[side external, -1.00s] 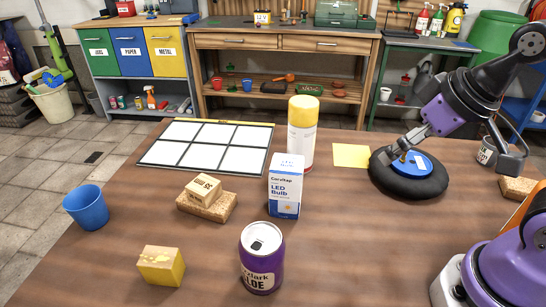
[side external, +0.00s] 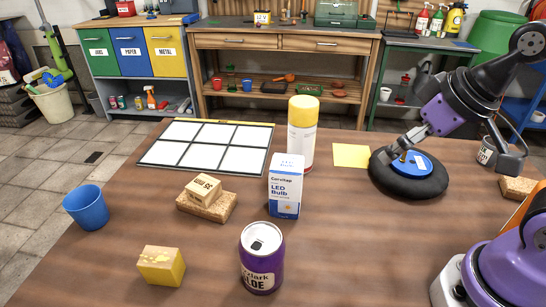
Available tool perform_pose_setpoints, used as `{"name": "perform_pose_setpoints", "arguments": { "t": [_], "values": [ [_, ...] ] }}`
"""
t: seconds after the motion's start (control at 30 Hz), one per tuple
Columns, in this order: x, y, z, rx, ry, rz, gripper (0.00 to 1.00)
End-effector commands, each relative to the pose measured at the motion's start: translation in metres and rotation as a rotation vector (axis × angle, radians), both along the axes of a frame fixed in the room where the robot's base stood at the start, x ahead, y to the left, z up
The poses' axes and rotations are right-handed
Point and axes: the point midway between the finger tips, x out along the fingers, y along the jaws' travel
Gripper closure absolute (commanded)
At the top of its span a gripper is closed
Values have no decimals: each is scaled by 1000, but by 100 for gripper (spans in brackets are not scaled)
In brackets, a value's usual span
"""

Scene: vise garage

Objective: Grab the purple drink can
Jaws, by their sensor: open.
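The purple drink can (side external: 262,260) stands upright on the table at the front centre, with its silver top showing. My gripper (side external: 402,152) is far to its right and farther back, pointing down and left over a blue disc (side external: 412,165) that lies on a black ring (side external: 409,185). The gripper is open, with nothing seen between its fingers. It is well apart from the can. Whether its tips touch the disc, I cannot tell.
A white LED bulb box (side external: 285,187) stands just behind the can, and a yellow-capped spray can (side external: 302,135) behind that. A yellow block (side external: 161,266) is left of the can.

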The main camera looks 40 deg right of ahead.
Motion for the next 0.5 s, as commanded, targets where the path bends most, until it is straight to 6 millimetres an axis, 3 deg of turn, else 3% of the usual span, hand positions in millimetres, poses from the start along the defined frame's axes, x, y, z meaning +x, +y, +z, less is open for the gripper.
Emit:
{"name": "perform_pose_setpoints", "arguments": {
  "t": [0.17,0.27,0.4,0.5],
  "values": [
    [2,4,0,-1,3,20,0],
    [13,26,1,-7,20,145,0],
    [31,94,-4,-23,58,462,0],
    [33,144,-11,-34,78,671,0]
  ]
}}
